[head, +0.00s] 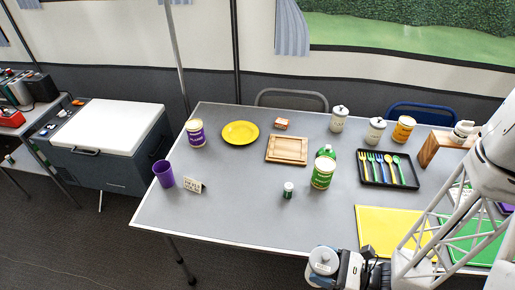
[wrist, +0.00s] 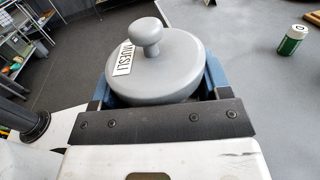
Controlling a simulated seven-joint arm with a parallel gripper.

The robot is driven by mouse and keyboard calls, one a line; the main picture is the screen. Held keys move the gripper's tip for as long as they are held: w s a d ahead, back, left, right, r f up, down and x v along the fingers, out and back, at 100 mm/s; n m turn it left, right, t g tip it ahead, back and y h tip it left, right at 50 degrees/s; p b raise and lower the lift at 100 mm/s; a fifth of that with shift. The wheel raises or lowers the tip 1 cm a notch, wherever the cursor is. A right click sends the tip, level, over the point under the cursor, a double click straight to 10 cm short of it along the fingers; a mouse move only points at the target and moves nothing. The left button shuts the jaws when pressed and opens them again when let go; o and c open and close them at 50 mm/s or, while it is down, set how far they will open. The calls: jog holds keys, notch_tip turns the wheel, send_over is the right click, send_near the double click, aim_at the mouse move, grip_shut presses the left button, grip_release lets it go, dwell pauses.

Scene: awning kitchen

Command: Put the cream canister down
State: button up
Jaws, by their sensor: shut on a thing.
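My gripper (head: 343,268) is shut on a canister (head: 323,261) with a round grey lid. In the wrist view the lid (wrist: 165,66) has a knob and a white label reading "MUESLI". The blue fingers (wrist: 158,90) sit on either side of the canister, which looks upright. Its body is mostly hidden under the lid. In the head view the canister overlaps the table's front edge; I cannot tell its height. Two similar pale canisters stand at the back of the grey table (head: 240,200): one here (head: 339,121), one to its right (head: 375,132).
The front left of the table is mostly clear. A cutlery tray (head: 387,183), wooden tray (head: 287,149) and purple cup (head: 163,174) stand farther off.

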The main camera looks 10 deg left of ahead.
aim_at(326, 254)
jog(key=shift+r, duration=2.7)
jog(key=shift+w, duration=0.2)
jog(key=w+a+f+n+g, duration=0.1)
jog(key=w+a, duration=0.2)
jog(key=w, duration=1)
jog(key=w+a+g, duration=0.1)
jog(key=w+a, duration=0.3)
jog(key=w, duration=0.9)
jog(key=w+a+r+n+g, duration=0.1)
jog(key=w+a+g, duration=0.1)
jog(key=w+a, duration=1.7)
jog(key=f, duration=0.1)
jog(key=a+f, duration=0.1)
jog(key=f, duration=0.3)
jog(key=shift+s+a, duration=0.15)
jog(key=shift+s, duration=0.1)
jog(key=shift+w, duration=0.1)
